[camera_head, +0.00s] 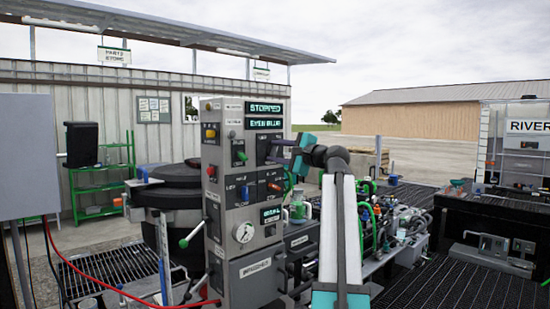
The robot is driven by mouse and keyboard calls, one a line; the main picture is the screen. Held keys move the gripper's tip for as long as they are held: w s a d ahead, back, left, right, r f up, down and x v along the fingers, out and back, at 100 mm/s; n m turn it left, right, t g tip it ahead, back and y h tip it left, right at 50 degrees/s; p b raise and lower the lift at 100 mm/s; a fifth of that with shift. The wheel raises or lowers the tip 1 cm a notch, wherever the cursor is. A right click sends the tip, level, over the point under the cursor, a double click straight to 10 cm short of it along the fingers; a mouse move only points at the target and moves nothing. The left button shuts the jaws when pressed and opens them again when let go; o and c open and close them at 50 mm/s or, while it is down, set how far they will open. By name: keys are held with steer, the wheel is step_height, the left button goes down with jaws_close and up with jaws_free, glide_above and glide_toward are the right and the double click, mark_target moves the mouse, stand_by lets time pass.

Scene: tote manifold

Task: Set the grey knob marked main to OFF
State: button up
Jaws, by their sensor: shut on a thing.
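A grey control cabinet (226,270) stands at the centre, its front carrying displays, knobs and a gauge. The top display (265,107) reads STOPPED. My gripper (270,149) is at the upper right of the cabinet front, just below the second display (265,124). Its jaws are shut on a knob there. The fingers and the dark area between them hide most of that knob, so its colour, its marking and where it points cannot be read. A green knob (240,153) sits to the left of the gripper. A blue knob (245,192) and an orange-red knob (274,187) sit lower.
A round gauge (243,232) is low on the cabinet. A green-tipped lever (191,235) sticks out at its left. Pipes and valves (385,228) crowd the right side. A dark bench (490,220) stands far right. Red hose (150,303) runs at the lower left.

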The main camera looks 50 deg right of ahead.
steer(key=n+b, duration=0.3)
steer(key=shift+f+n+b, duration=0.3)
steer(key=shift+f, duration=0.05)
steer(key=n+b, duration=0.3)
steer(key=shift+d+n, duration=0.1)
steer(key=shift+n, duration=0.2)
steer(key=n+b, duration=0.3)
steer(key=shift+r+n+b, duration=0.1)
steer(key=shift+n+b, duration=0.4)
steer(key=shift+n, duration=0.1)
steer(key=shift+r, duration=0.1)
steer(key=o, duration=1)
steer(key=shift+w, duration=0.1)
steer(key=shift+o, duration=0.2)
steer(key=shift+f, duration=0.2)
